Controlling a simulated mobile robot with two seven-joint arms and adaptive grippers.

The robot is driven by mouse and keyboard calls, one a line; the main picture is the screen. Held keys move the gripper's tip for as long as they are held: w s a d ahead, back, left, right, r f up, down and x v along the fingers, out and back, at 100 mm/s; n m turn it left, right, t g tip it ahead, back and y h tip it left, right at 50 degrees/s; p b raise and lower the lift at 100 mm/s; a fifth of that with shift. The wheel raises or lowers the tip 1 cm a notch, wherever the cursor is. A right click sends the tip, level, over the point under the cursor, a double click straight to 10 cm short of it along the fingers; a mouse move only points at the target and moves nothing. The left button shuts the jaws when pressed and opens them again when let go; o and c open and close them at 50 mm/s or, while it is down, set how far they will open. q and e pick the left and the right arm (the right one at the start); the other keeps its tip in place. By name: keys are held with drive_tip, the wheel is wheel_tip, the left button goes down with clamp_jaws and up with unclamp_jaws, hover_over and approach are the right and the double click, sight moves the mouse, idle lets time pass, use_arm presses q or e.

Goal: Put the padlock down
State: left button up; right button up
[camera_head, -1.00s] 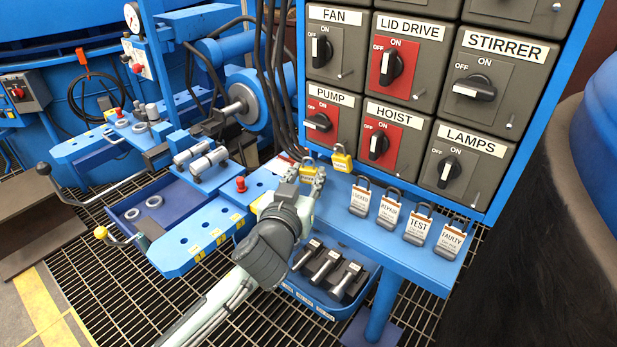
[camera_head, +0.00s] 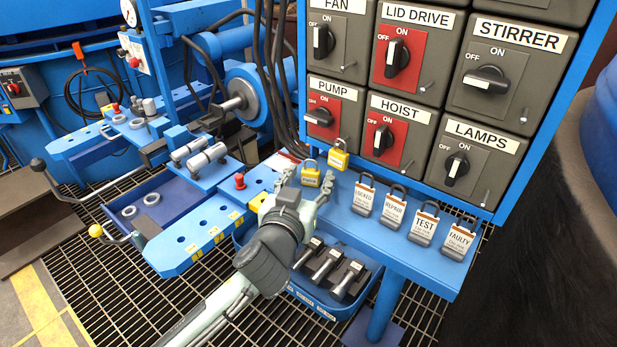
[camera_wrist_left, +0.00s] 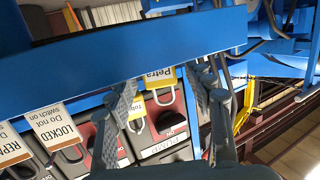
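Two yellow padlocks are at the blue shelf below the switch panel. The nearer yellow padlock (camera_head: 311,177) looks upright on the shelf. It is labelled Petra in the left wrist view (camera_wrist_left: 159,77), where the picture is upside down. The other yellow padlock (camera_head: 339,159) is just behind it to the right, by the panel; it also shows in the left wrist view (camera_wrist_left: 136,110). My left gripper (camera_head: 304,184) is open, its fingers apart on either side of the Petra padlock, with visible gaps. It shows in the left wrist view too (camera_wrist_left: 166,90). My right gripper is not in view.
Several tagged padlocks (camera_head: 393,206) stand along the shelf (camera_head: 390,248) to the right. The switch panel (camera_head: 415,95) rises behind. A blue bin (camera_head: 318,295) with dark-handled items is below.

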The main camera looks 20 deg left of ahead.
sight(310, 177)
use_arm(q)
drive_tip(key=shift+r, duration=0.15)
drive_tip(key=shift+s, duration=0.3)
drive_tip(key=s, duration=0.3)
drive_tip(key=shift+s+d+r, duration=0.1)
drive_tip(key=shift+d, duration=0.05)
drive_tip(key=s+r+b, duration=0.1)
drive_tip(key=s, duration=0.7)
drive_tip(key=shift+d+r, duration=0.15)
drive_tip(key=shift+r, duration=0.15)
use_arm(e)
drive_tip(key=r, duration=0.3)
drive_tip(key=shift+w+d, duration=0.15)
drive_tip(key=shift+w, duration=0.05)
